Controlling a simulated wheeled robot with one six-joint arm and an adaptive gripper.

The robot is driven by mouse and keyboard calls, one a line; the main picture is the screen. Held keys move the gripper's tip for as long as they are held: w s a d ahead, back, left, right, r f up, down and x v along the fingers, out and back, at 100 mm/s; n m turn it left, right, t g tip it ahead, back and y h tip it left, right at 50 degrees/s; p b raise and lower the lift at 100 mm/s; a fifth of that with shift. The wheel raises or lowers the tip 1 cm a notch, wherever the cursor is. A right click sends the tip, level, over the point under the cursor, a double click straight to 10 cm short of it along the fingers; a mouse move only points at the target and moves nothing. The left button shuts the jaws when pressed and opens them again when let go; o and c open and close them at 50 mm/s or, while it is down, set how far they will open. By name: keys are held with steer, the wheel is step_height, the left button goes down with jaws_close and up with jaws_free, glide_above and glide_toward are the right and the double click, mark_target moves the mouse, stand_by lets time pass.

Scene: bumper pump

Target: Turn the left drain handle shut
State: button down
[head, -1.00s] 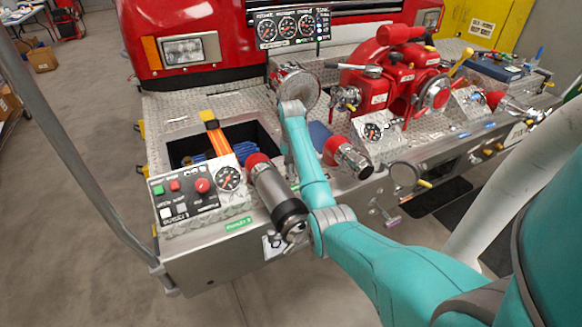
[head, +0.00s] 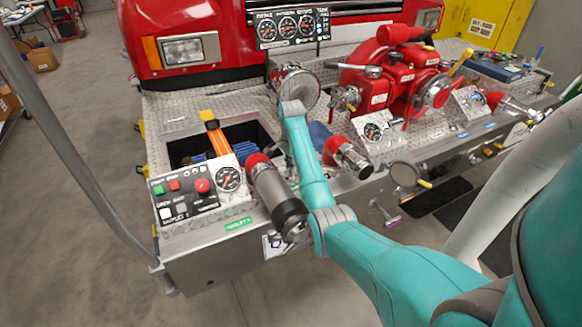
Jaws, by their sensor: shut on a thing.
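I cannot tell whether this is the left drain handle, because the dark end of a hose outlet (head: 277,198) and my arm cover much of that spot. Farther right, a small lever with a pinkish end (head: 387,214) hangs under the edge, apart from my arm. My teal arm reaches over the bumper from the lower right, and its forearm ends above the deck.
A sloped control panel (head: 197,190) and an open well (head: 244,134) lie left of my arm. A second red-based outlet (head: 346,157) and a red pump (head: 398,78) stand to the right. A grey rail (head: 75,150) rises at the left. Bare floor lies in front.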

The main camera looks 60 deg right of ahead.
steer(key=shift+m, duration=1)
steer(key=c, duration=1.2)
jaws_free()
